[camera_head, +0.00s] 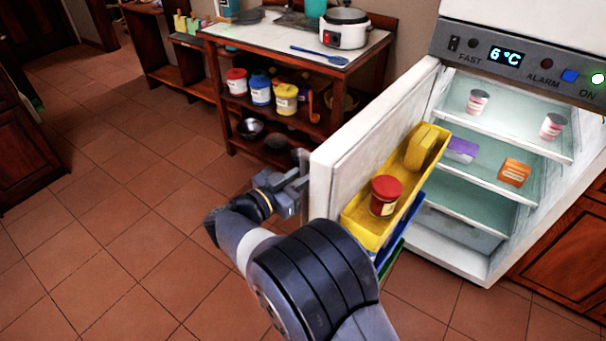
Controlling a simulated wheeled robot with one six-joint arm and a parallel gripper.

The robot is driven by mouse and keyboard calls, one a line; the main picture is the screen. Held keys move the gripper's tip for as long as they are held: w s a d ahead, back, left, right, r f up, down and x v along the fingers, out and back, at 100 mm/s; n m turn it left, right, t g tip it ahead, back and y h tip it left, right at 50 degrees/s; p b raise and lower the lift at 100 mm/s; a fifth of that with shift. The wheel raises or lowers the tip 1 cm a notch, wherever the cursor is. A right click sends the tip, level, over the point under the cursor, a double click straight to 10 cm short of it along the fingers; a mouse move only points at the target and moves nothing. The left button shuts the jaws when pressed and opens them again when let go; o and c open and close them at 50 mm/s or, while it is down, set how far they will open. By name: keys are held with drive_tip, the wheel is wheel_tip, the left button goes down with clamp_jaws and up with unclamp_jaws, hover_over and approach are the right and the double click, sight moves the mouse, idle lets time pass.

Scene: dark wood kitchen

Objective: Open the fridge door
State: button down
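The white fridge (468,262) stands at the right with its lit inside showing. Its door (375,116) is swung wide open toward me and to the left. A yellow door bin (372,232) on the inner face holds a red-lidded jar and a yellow item. My gripper (300,187) is at the outer side of the door, near its free edge. The fingertips are partly hidden by the door edge, so I cannot tell whether they hold or touch anything.
Glass shelves inside hold two small cups, a purple pack and an orange box (514,172). A wooden shelf unit (300,140) with a white cooker (344,28) on top stands behind the door. Tiled floor (120,230) at the left is clear. A wooden cabinet (25,150) stands at the far left.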

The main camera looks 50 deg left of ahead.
drive_tip(key=c, duration=1.7)
unclamp_jaws()
drive_tip(key=shift+w+d+r, duration=0.1)
drive_tip(key=shift+w, duration=0.05)
drive_tip(key=s, duration=1.1)
drive_tip(key=shift+b, duration=0.4)
drive_tip(key=shift+w, duration=0.1)
drive_tip(key=w, duration=1)
drive_tip(key=shift+w+d+p, duration=0.1)
drive_tip(key=shift+w+p, duration=0.25)
drive_tip(key=shift+p, duration=0.05)
